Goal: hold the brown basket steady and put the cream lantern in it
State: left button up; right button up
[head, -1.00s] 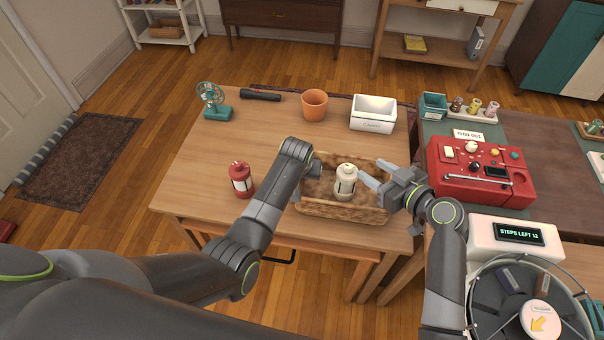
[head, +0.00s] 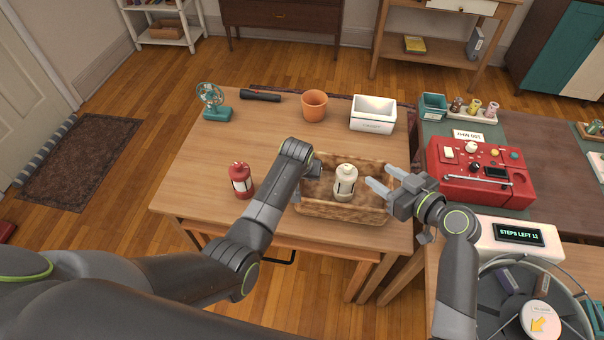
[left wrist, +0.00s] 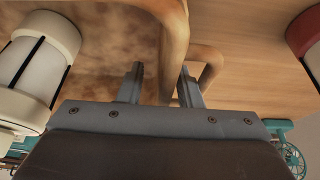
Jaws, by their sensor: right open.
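The brown basket (head: 345,212) stands near the front edge of the wooden table. The cream lantern (head: 346,183) stands upright inside it, with dark bars on its sides. In the left wrist view the lantern (left wrist: 38,62) is at the left. My left gripper (left wrist: 161,80) has its fingers on either side of the basket's wall (left wrist: 172,35) and grips it; in the head view its tips are mostly hidden by my arm. My right gripper (head: 378,178) is open and empty, apart from the lantern, over the basket's right side.
A red lantern (head: 240,180) stands left of my left arm. A red panel (head: 480,170) is at the right. The table's left middle is clear.

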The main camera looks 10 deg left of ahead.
pick_arm(q)
jog(key=shift+r, duration=0.1)
jog(key=v, duration=1.2)
